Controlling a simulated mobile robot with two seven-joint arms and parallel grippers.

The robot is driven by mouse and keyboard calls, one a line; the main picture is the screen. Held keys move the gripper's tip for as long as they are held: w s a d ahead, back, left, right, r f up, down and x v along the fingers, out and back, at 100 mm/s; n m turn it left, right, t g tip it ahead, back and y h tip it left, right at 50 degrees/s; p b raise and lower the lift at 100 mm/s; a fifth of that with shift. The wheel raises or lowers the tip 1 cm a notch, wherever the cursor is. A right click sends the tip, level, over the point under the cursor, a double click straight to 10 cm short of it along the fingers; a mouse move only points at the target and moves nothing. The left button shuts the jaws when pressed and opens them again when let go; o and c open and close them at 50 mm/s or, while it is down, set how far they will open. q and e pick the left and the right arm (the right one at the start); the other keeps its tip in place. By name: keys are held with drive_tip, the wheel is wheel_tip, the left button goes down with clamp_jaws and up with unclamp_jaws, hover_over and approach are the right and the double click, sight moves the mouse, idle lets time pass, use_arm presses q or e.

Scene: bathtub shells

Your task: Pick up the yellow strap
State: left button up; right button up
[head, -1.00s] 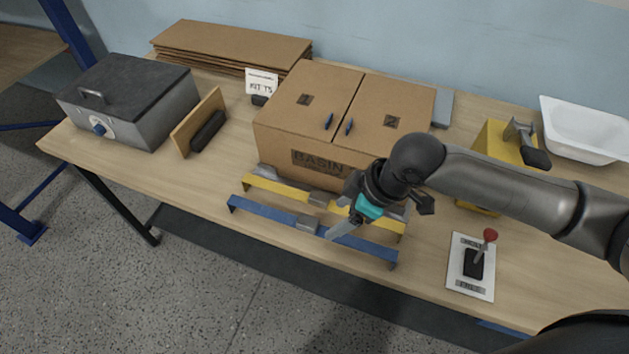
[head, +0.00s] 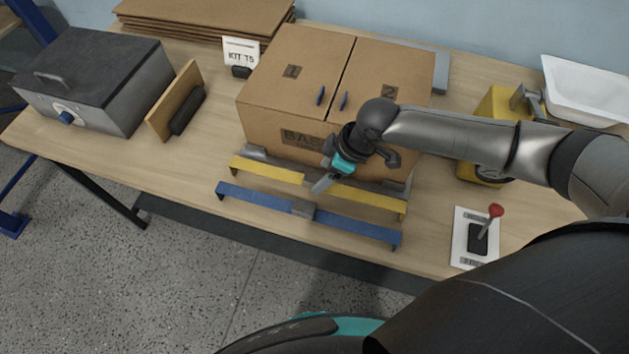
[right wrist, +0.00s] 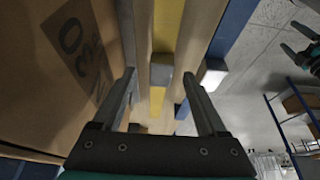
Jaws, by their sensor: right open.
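The yellow strap (head: 265,171) lies on the table in front of the cardboard box, parallel to the blue strap (head: 350,224). My right gripper (head: 320,187) is at the middle of the yellow strap, open, and hides its centre in the head view. In the right wrist view the yellow strap (right wrist: 167,25) and its grey middle block (right wrist: 162,72) show between the two spread fingers (right wrist: 162,88). I cannot tell whether the fingers touch it. My left gripper (right wrist: 296,42) shows at the right edge of the right wrist view, fingers apart and empty.
The BASIN box (head: 285,95) stands close behind the straps. A lever plate (head: 462,240) lies to the right, with a yellow device (head: 490,110) and a white basin (head: 585,95) behind it. A grey metal box (head: 110,90) stands at the left. The table's front edge is near the blue strap.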

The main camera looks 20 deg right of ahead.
sight(318, 179)
drive_tip(key=shift+x, duration=2.65)
drive_tip(key=shift+s+a, duration=0.1)
clamp_jaws()
